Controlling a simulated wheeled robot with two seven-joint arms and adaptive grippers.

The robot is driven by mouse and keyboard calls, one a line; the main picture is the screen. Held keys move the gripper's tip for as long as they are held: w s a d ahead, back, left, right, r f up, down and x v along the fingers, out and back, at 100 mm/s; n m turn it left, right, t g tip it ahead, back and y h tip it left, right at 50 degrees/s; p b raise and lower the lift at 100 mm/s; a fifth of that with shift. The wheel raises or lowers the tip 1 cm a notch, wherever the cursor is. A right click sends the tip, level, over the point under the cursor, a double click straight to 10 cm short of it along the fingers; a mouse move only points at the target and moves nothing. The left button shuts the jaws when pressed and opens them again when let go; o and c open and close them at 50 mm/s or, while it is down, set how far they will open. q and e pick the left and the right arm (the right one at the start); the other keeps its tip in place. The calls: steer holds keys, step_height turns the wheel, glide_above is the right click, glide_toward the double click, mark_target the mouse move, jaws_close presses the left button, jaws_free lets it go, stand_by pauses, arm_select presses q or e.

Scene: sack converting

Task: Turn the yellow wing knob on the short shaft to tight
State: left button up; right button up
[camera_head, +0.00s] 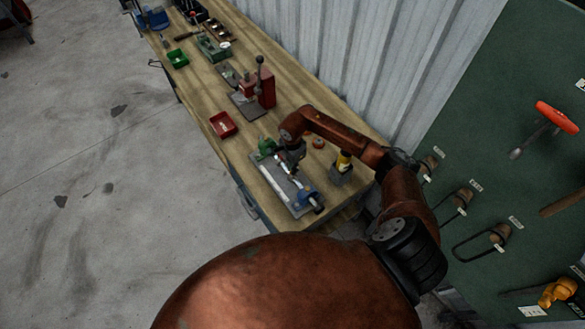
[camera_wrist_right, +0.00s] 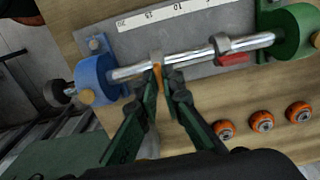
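The short metal shaft (camera_wrist_right: 192,56) runs between a blue end block (camera_wrist_right: 90,79) and a green end block (camera_wrist_right: 290,33) on a grey plate with a scale. A collar (camera_wrist_right: 156,58) sits on it, left of its middle in the right wrist view. The yellow wing knob (camera_wrist_right: 158,78) is seen edge-on below that collar, partly hidden by my fingertips. My right gripper (camera_wrist_right: 162,76) has its fingers close together on both sides of the knob and looks shut on it. In the head view my right gripper (camera_head: 294,165) is over the fixture (camera_head: 283,188). My left gripper is out of view.
A second collar with a red knob (camera_wrist_right: 233,59) sits near the green block. Several orange rollers (camera_wrist_right: 262,121) lie beside the fixture. On the bench (camera_head: 225,152), a red tray (camera_head: 223,124), a red press (camera_head: 265,88) and a yellow-and-black item (camera_head: 343,161) stand nearby. A corrugated wall (camera_head: 345,55) bounds the bench.

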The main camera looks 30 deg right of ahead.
jaws_close()
steer(key=shift+f+m+b, duration=0.1)
steer(key=shift+m+b, duration=0.4)
steer(key=shift+b, duration=0.25)
steer(key=shift+f+m+b, duration=0.1)
steer(key=shift+m+b, duration=1)
steer(key=shift+b, duration=0.05)
steer(key=m+b, duration=0.2)
steer(key=m, duration=0.2)
steer(key=shift+b, duration=0.4)
steer(key=m+b, duration=0.2)
steer(key=m, duration=0.3)
steer(key=m+b, duration=0.1)
steer(key=m, duration=0.4)
steer(key=shift+r+m+b, duration=0.2)
steer(key=shift+m+b, duration=0.1)
steer(key=shift+b, duration=0.05)
